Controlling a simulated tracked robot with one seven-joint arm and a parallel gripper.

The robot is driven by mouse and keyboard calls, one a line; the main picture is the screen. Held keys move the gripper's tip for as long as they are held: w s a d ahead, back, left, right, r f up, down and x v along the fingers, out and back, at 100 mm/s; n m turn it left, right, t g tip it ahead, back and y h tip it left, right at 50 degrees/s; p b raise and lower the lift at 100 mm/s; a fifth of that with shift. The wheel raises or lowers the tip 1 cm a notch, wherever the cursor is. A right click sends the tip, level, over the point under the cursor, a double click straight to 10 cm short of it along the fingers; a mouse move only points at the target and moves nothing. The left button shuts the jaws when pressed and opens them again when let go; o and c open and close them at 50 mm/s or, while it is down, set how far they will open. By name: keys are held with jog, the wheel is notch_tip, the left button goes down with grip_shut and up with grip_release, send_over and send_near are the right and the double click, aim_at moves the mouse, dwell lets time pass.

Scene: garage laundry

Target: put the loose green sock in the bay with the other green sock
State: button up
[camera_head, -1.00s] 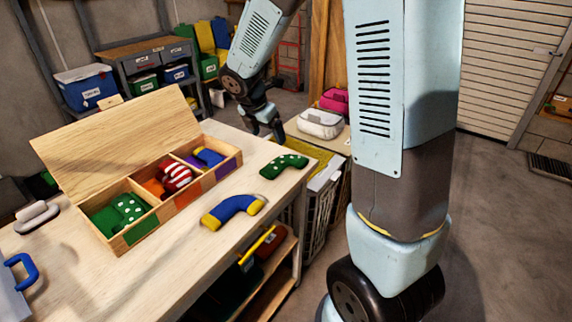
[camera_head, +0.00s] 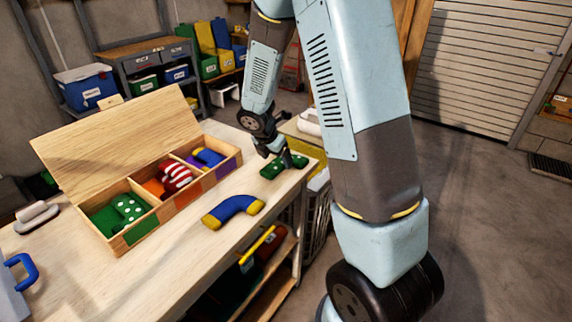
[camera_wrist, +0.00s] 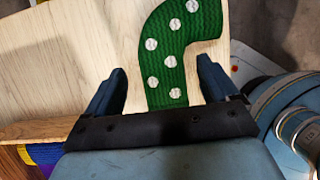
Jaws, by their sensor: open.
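The loose green sock with white dots (camera_head: 272,169) lies on the wooden table near its far right corner. In the wrist view the sock (camera_wrist: 170,60) lies between and beyond my open fingers, with no contact to be seen. My gripper (camera_head: 283,160) is over the sock and partly hides it; its two fingertips also show in the wrist view (camera_wrist: 163,82). The wooden box (camera_head: 160,208) has three bays. The other green dotted sock (camera_head: 127,207) lies in the nearest left bay, which has a green front label (camera_head: 141,230).
A red-and-white striped sock (camera_head: 176,176) is in the middle bay and a blue-and-yellow sock (camera_head: 208,157) in the right bay. Another blue-and-yellow sock (camera_head: 233,210) lies on the table before the box. The box's lid (camera_head: 118,140) stands open behind.

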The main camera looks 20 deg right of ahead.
jog(key=shift+x, duration=0.9)
jog(key=shift+c, duration=0.4)
jog(key=c, duration=1.1)
